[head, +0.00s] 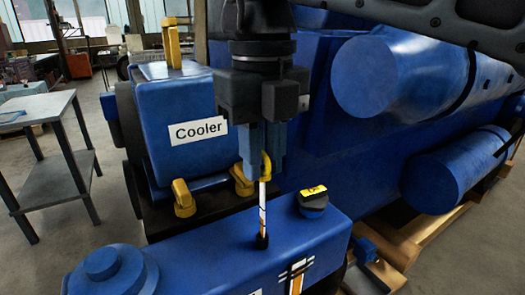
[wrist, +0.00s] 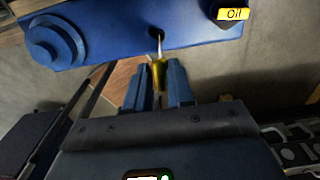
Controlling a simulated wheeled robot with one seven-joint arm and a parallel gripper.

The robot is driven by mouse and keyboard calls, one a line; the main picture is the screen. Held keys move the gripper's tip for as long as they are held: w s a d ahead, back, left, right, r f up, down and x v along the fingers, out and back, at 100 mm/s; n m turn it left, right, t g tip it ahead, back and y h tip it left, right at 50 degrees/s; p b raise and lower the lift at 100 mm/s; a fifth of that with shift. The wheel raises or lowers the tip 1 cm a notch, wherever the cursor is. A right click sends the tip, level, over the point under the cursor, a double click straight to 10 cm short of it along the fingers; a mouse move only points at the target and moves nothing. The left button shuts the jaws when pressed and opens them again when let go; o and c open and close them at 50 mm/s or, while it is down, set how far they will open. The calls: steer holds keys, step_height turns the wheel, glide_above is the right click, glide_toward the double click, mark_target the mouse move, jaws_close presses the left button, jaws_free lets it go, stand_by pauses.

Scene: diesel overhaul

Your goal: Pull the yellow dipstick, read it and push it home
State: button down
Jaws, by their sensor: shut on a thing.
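My gripper (head: 262,168) points down over the blue engine cover (head: 200,258) and is shut on the yellow handle of the dipstick (head: 263,190). The dipstick stands near upright, with a pale, marked length of its rod showing between the handle and a dark collar (head: 261,241) on the cover. The lower end of the rod is hidden at the collar. In the wrist view, the yellow handle (wrist: 161,76) sits between my two blue fingertips (wrist: 159,82), with the thin rod running to the hole in the cover.
A dark cap with a yellow Oil label (head: 313,200) stands right of the dipstick. The blue Cooler box (head: 178,115) is behind, with yellow handles (head: 183,198) at its base. Large blue cylinders (head: 400,75) fill the right. A grey table (head: 40,108) stands left on open floor.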

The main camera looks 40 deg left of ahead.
step_height(320, 180, down, 7)
steer(key=b, duration=0.3)
steer(key=c, duration=1.1)
jaws_free()
steer(key=shift+o, duration=0.2)
steer(key=shift+r, duration=0.1)
step_height(320, 180, up, 8)
steer(key=shift+f, duration=0.15)
